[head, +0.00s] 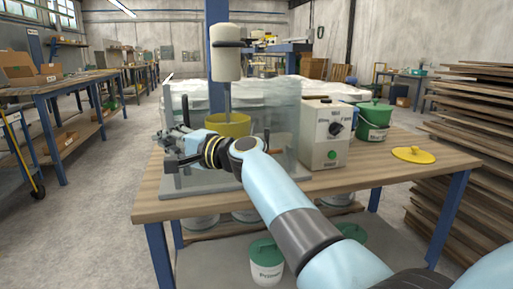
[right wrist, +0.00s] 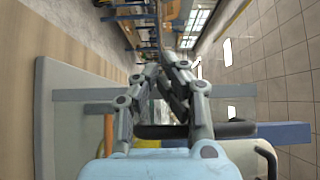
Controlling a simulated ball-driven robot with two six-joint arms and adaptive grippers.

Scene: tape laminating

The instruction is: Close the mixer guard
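The mixer (head: 227,60) has a white motor head on a shaft above a yellow pot (head: 229,124). The clear guard (head: 276,108) stands at the right of the pot, and its panel is see-through, so its exact edges are hard to tell. My right gripper (head: 166,150) is in front of and left of the pot, low over the mixer base. In the right wrist view its fingers (right wrist: 160,66) converge with almost no gap, and I see nothing held between them. My left gripper is not in view.
A control box (head: 325,133) with a dial and green button stands right of the guard. A green bucket (head: 374,120) and yellow lid (head: 413,155) sit on the wooden table (head: 385,168). Stacked boards (head: 480,120) rise at the right. The table's front left corner is clear.

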